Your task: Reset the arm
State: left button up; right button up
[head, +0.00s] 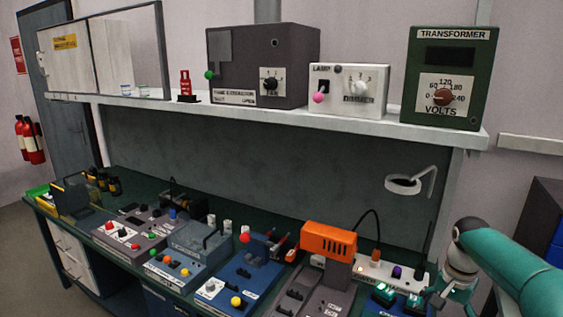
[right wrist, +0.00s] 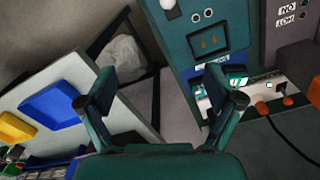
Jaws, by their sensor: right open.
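My right arm enters the head view from the right, teal with a pale wrist. My right gripper (head: 438,294) hangs over the right end of the bench, by the small teal-lit tubes (head: 384,293). In the right wrist view the gripper (right wrist: 168,78) has its two fingers wide apart with nothing between them. Lit teal parts (right wrist: 236,80) show just beyond the right finger, and I cannot tell whether it touches them. My left arm and gripper are not in view.
A green bench (head: 130,185) carries several boxes with knobs, an orange-topped device (head: 329,240) and a power strip (head: 385,268). The shelf (head: 350,126) above holds a grey box (head: 262,60), a lamp dimmer (head: 348,88) and a transformer (head: 450,75).

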jog(key=s+a+f+n+g+y+b, duration=0.1)
jog(key=s+a+f+b, duration=0.25)
jog(key=f, duration=0.55)
jog(key=s+a+f+n+g+b, duration=0.15)
jog(key=s+a+f, duration=0.3)
jog(key=f, duration=0.45)
jog(key=s+a+f+n+g+y+b, duration=0.1)
jog(key=s+a+f+g+b, duration=0.15)
jog(key=a+f, duration=0.45)
jog(key=s+a+f+n+t+y+b, duration=0.1)
jog(key=s+a+f+n+t, duration=0.1)
jog(key=s+a+f, duration=0.3)
jog(key=s+a+f+n+t+y+b, duration=0.1)
jog(key=s+a+f+n+t, duration=0.1)
jog(key=s+a+f, duration=0.3)
jog(key=shift+s+f+t, duration=0.8)
jog(key=shift+s+f, duration=1.55)
jog(key=shift+s, duration=0.75)
